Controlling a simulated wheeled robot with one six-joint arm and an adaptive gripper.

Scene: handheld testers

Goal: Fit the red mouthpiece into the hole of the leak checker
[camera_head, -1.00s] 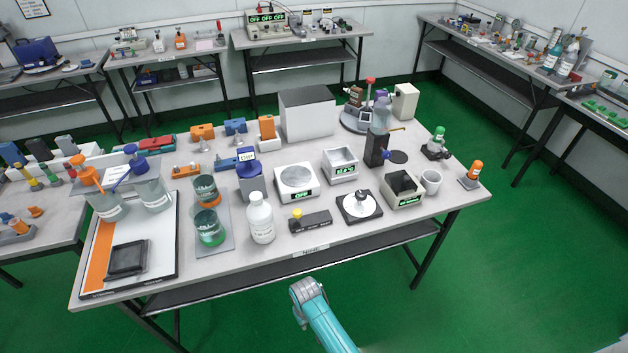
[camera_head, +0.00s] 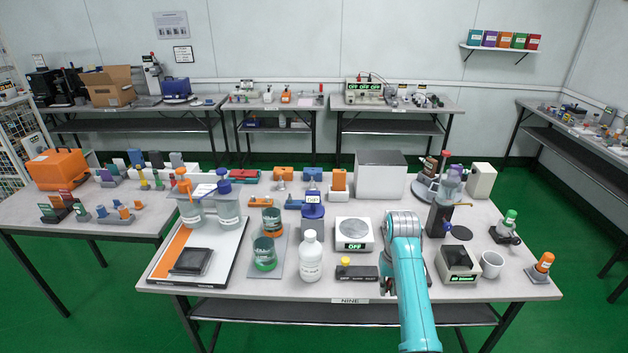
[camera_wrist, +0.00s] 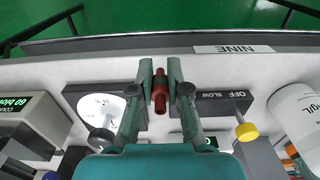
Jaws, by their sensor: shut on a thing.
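In the wrist view, my gripper (camera_wrist: 160,76) is shut on the red mouthpiece (camera_wrist: 160,98), a short red tube between its two fingers. It is over the front edge area of the table, between a round white disc device and a black box. In the head view my teal arm reaches over the front of the table and hides the gripper tips and the mouthpiece. I cannot pick out the leak checker or its hole for certain in either view.
The black box (camera_head: 357,272) with a yellow knob reads OFF SLOW in the wrist view. The white disc (camera_wrist: 98,108) is on the other side. A white bottle (camera_head: 311,258), a counter box (camera_head: 458,262) and a mug (camera_head: 491,265) stand nearby. The table (camera_head: 530,285) is crowded.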

